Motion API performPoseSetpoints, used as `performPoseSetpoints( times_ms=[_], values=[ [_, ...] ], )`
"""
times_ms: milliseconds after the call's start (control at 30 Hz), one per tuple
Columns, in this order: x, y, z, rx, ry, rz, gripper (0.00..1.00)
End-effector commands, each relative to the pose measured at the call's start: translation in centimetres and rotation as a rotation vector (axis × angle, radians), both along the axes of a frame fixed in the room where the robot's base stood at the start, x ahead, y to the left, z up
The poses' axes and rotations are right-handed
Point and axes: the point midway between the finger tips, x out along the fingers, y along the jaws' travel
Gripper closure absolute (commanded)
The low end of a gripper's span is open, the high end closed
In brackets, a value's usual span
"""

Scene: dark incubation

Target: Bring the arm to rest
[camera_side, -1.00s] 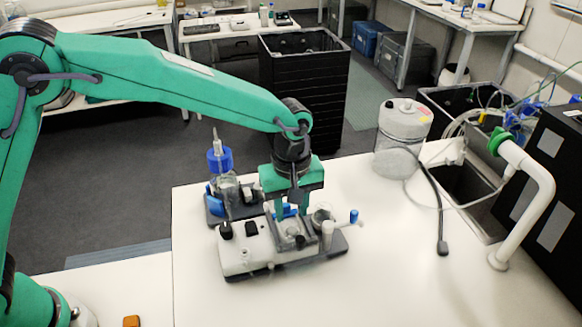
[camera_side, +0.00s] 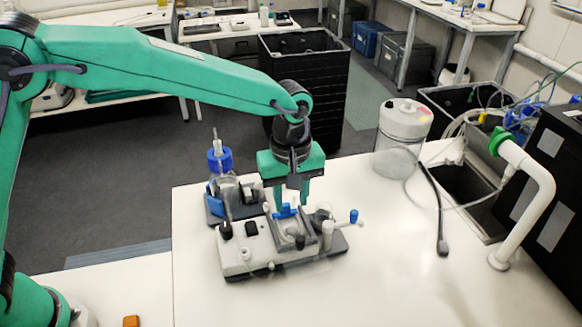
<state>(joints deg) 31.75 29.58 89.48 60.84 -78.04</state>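My green arm reaches across from the left, and its end, my gripper (camera_side: 291,196), points down over the white bench (camera_side: 390,280). Its two green fingers are apart, with a gap between them. Below the fingers is a white device on a dark base (camera_side: 250,252), with black knobs and a blue-tipped lever (camera_side: 353,216). A small blue part (camera_side: 285,211) of the device sits just under the fingertips. From this angle I cannot tell whether a finger touches it, and I see nothing held.
A blue-capped bottle (camera_side: 219,160) stands just behind the device at left. A clear carboy (camera_side: 401,138) stands at the back right, near a sink (camera_side: 470,190) and a white pipe (camera_side: 541,200). The front right of the bench is clear.

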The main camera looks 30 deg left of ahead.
Motion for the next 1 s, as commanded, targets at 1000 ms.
performPoseSetpoints(
  times_ms=[1000],
  values=[
    [-7.6, 16.6, 12.0, -0.018, -0.250, -0.395, 0.65]
  ],
)
